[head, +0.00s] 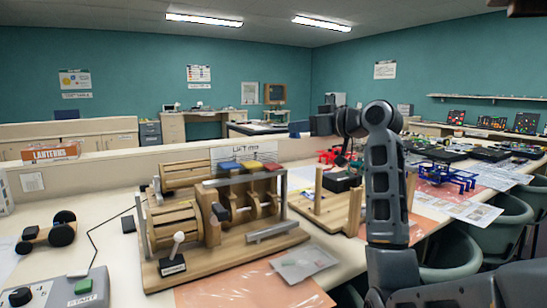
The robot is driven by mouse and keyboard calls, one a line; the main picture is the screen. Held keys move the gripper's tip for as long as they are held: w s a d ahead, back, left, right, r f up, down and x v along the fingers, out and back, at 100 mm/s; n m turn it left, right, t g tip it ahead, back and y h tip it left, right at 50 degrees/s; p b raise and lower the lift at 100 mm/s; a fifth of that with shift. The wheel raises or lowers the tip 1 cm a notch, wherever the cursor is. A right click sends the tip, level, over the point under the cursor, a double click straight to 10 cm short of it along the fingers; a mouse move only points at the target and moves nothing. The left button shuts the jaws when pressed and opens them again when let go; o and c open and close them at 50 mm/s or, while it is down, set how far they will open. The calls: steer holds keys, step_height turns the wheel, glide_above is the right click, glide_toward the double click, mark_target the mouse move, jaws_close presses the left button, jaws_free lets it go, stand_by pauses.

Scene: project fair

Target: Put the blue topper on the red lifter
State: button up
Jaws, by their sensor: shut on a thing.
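A wooden cam machine (240,240) stands on the near table. Along its top are three coloured pads: a blue one (229,165), a yellow one (251,165) and a red one (272,167), which looks like the red lifter at the right end. My gripper (343,159) points down to the right of the machine and beyond it, apart from the red pad. It is small and partly hidden by my own wrist. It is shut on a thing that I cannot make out. I cannot identify a separate blue topper.
A wooden stand (330,208) and a black box (342,182) are right of the machine. A white-knobbed lever (176,245) rises in front. Chairs (497,235) line the right edge.

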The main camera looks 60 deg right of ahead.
steer(key=w+f, duration=0.1)
steer(key=w, duration=0.1)
steer(key=w+f, duration=0.2)
steer(key=w, duration=0.1)
steer(key=w+d+f, duration=0.1)
steer(key=w, duration=0.1)
steer(key=shift+w+f+p, duration=0.35)
steer(key=shift+w+p, duration=0.05)
steer(key=shift+f, duration=2.05)
steer(key=shift+f, duration=0.2)
steer(key=o, duration=1)
steer(key=shift+r, duration=0.1)
steer(key=shift+r, duration=0.15)
steer(key=b+v, duration=0.1)
steer(key=v, duration=1.1)
